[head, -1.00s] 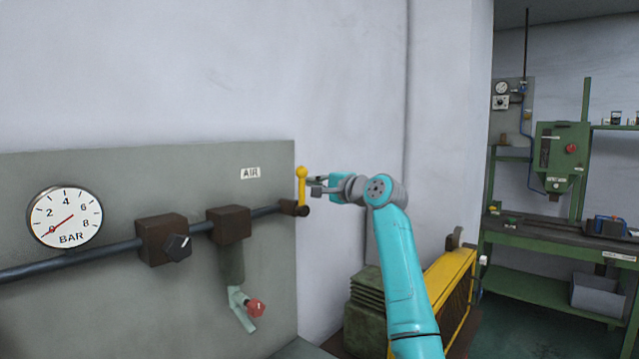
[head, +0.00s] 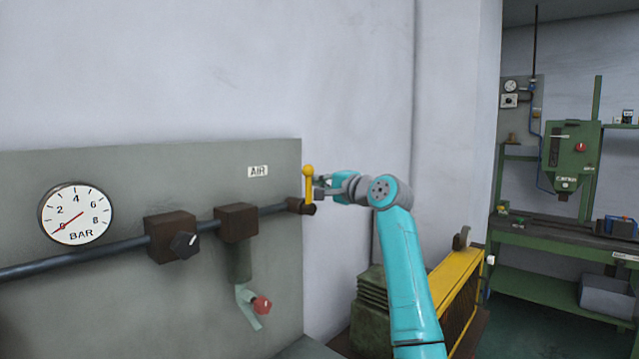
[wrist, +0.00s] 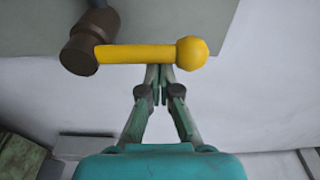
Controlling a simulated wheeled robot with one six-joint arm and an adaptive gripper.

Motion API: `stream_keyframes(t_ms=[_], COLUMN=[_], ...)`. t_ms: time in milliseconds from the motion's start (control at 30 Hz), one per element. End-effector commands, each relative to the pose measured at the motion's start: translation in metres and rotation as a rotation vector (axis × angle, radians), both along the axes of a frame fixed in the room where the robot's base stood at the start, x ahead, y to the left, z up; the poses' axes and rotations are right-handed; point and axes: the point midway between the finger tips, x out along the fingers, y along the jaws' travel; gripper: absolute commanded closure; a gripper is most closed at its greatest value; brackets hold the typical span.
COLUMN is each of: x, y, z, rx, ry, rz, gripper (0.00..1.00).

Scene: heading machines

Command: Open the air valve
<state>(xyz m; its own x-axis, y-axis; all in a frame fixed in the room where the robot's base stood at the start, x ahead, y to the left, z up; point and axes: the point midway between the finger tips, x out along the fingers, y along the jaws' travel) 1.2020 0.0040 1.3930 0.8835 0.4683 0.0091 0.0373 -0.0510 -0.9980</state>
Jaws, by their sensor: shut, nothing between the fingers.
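The air valve's yellow lever (head: 309,185) stands upright with its round knob on top, on a brown valve body (head: 297,206) at the right end of the pipe. An AIR label (head: 258,171) is on the panel to its upper left. My gripper (head: 319,187) is shut and empty, just right of the lever. In the wrist view the lever (wrist: 135,54) lies across the picture from the valve body (wrist: 85,48) to the knob. My fingertips (wrist: 159,70) end at the lever's edge near the knob; whether they touch it I cannot tell.
A pressure gauge (head: 76,213) on the grey panel points near 0. A yellow machine guard (head: 452,300) and a green bench (head: 560,245) stand to the right.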

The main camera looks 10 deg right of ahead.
Motion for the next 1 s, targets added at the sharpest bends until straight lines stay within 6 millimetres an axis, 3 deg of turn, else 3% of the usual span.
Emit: stream_keyframes(t_ms=[367, 1000], x=[-0.006, -0.031], y=[0.009, 0.044], z=[0.001, -0.009], rx=[-0.110, -0.589], ry=[-0.079, -0.428], rz=[0.001, 0.002], gripper=[1.00, 1.00])
